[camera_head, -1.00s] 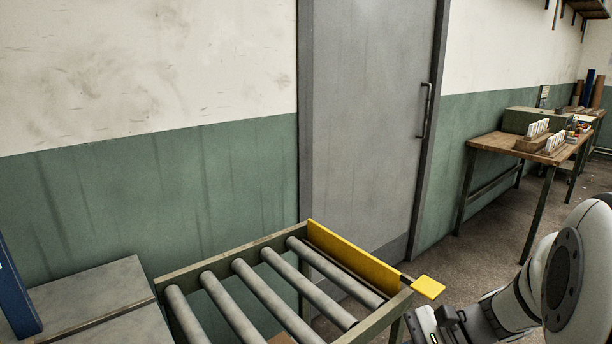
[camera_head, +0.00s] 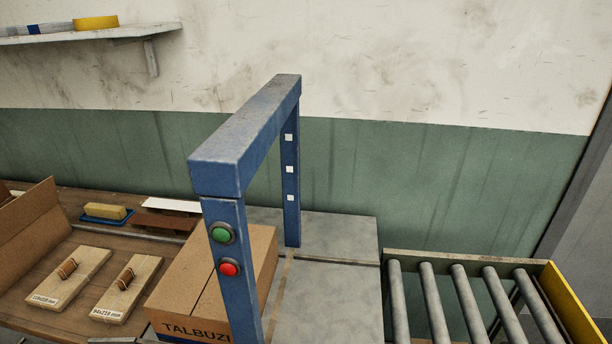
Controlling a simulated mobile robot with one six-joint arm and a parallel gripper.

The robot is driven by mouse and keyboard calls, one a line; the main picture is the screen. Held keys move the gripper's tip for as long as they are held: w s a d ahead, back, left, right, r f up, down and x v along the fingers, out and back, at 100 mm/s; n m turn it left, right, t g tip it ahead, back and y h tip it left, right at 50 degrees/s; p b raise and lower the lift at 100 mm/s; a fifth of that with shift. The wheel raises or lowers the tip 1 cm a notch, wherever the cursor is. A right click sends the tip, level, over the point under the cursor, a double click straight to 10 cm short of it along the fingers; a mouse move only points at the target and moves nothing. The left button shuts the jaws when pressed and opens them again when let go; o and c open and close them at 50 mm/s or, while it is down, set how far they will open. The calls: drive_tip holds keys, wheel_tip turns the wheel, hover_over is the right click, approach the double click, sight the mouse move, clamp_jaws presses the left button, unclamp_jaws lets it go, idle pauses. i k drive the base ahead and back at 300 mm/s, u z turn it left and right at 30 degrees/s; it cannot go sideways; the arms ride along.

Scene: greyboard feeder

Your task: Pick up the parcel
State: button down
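The parcel appears to be a brown cardboard box (camera_head: 198,296) with dark printing that starts "TALBUZI" on its near side. It stands on the left side of the blue arch, at its opening. The arch's near post hides part of its right side, and its lower front is cut off by the bottom edge of the picture. My gripper is not in view.
The blue arch (camera_head: 245,135) has green and red buttons. Right of it are a bare grey plate (camera_head: 335,300) and a roller conveyor (camera_head: 465,300) with a yellow end stop (camera_head: 568,305). A wooden bench (camera_head: 60,318) at left holds boards and an open carton (camera_head: 32,232).

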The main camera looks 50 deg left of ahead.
sight(62, 286)
drive_tip(key=u, duration=3.2)
drive_tip(key=k, duration=0.85)
drive_tip(key=i, duration=0.85)
drive_tip(key=u, duration=0.05)
